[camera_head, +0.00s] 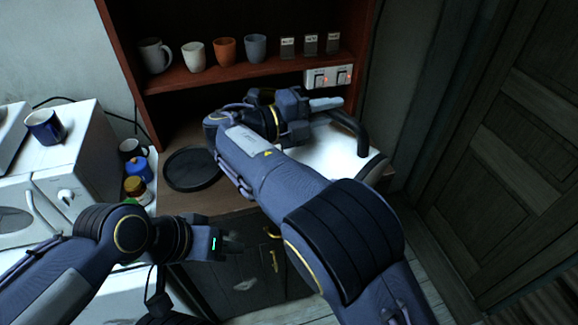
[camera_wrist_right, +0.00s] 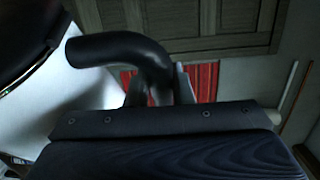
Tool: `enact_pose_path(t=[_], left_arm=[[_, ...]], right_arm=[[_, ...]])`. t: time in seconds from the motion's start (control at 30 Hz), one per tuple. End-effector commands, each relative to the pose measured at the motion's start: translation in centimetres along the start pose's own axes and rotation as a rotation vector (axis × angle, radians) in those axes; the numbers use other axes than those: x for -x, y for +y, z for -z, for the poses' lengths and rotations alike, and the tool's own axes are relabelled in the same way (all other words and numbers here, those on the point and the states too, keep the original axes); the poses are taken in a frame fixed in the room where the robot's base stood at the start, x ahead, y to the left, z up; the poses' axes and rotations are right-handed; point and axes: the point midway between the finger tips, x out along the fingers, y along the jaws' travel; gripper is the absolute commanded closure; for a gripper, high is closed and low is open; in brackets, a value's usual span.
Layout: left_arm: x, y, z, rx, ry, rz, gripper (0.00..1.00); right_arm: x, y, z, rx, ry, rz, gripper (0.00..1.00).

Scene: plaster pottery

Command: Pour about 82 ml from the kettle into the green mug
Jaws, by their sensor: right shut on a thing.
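The kettle (camera_head: 318,150) has a white body and a black handle (camera_head: 352,128). It is at the right end of the wooden counter, partly hidden behind my right arm. My right gripper (camera_head: 330,105) is at the handle. In the right wrist view the fingers (camera_wrist_right: 160,88) close around the black handle (camera_wrist_right: 112,47), with the white kettle body (camera_wrist_right: 75,95) at left. My left gripper (camera_head: 232,244) is low in front of the cabinet, away from the kettle; its finger gap is too dark to read. I cannot make out a green mug.
A dark round plate (camera_head: 191,169) lies on the counter. The shelf above holds a grey mug (camera_head: 153,55), white cup (camera_head: 194,56), orange cup (camera_head: 225,51) and blue-grey cup (camera_head: 256,49). A blue mug (camera_head: 45,126) stands on a white appliance (camera_head: 75,165); jars (camera_head: 138,170) stand beside it.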

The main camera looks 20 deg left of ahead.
Motion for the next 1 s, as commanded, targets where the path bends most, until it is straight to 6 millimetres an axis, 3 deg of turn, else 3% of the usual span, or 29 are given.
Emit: enact_pose_path(t=[0.57, 0.8, 1.0], left_arm=[[0.0, 0.0, 0.0, 0.000, 0.000, 0.000, 0.71], [0.0, 0.0, 0.0, 0.000, 0.000, 0.000, 0.71], [0.0, 0.0, 0.0, 0.000, 0.000, 0.000, 0.71]], right_arm=[[0.1, -0.4, -0.2, 0.011, 0.001, 0.011, 1.00], [-1.0, 1.0, 2.6, -0.095, -0.003, -0.038, 1.00], [-1.2, 1.6, 3.2, -0.123, -0.005, -0.048, 1.00]])
